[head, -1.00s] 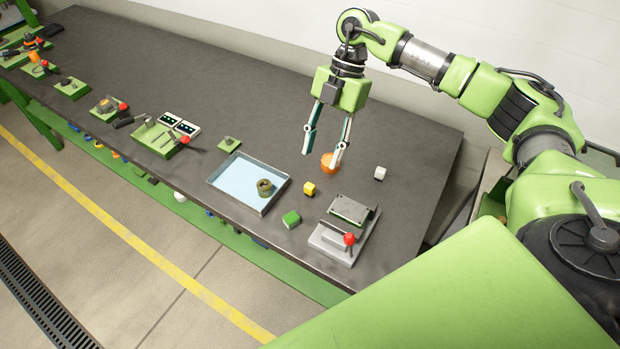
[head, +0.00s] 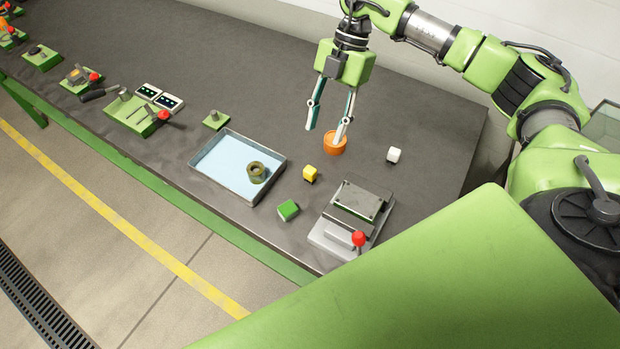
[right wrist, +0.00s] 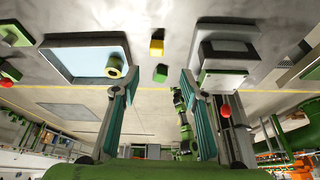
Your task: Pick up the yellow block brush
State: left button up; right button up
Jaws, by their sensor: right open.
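The yellow block (head: 310,173) lies on the dark bench between the blue-lined tray and the grey fixture. It also shows in the right wrist view (right wrist: 156,47), near the top middle. My right gripper (head: 324,131) is open and empty. It points down above the bench, behind the yellow block in the head view and apart from it. In the right wrist view its two fingers (right wrist: 158,80) stand wide apart, with the yellow block beyond their tips. Bristles on the block are too small to tell. My left gripper is not in view.
An orange round cup (head: 334,145) is by one right fingertip; contact is unclear. A green block (head: 288,210), a white cube (head: 394,155), a tray (head: 206,178) holding a dark ring (head: 257,172), and a grey fixture with a red knob (head: 359,239) surround the yellow block.

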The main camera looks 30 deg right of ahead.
aim_at(311, 168)
jog(key=p+x, duration=0.2)
jog(key=x, duration=0.6)
jog(key=shift+a+f, duration=0.1)
jog(key=shift+f, duration=0.4)
jog(key=x, duration=0.1)
jog(key=p+x, duration=0.1)
jog(key=x, duration=0.1)
jog(key=p+x, duration=0.1)
jog(key=shift+w+a+f, duration=0.15)
jog(key=shift+w+f, duration=0.1)
jog(key=shift+f, duration=0.25)
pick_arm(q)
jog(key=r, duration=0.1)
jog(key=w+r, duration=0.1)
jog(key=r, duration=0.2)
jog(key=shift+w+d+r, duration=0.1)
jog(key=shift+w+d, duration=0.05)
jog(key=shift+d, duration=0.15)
pick_arm(e)
jog(key=c, duration=1.1)
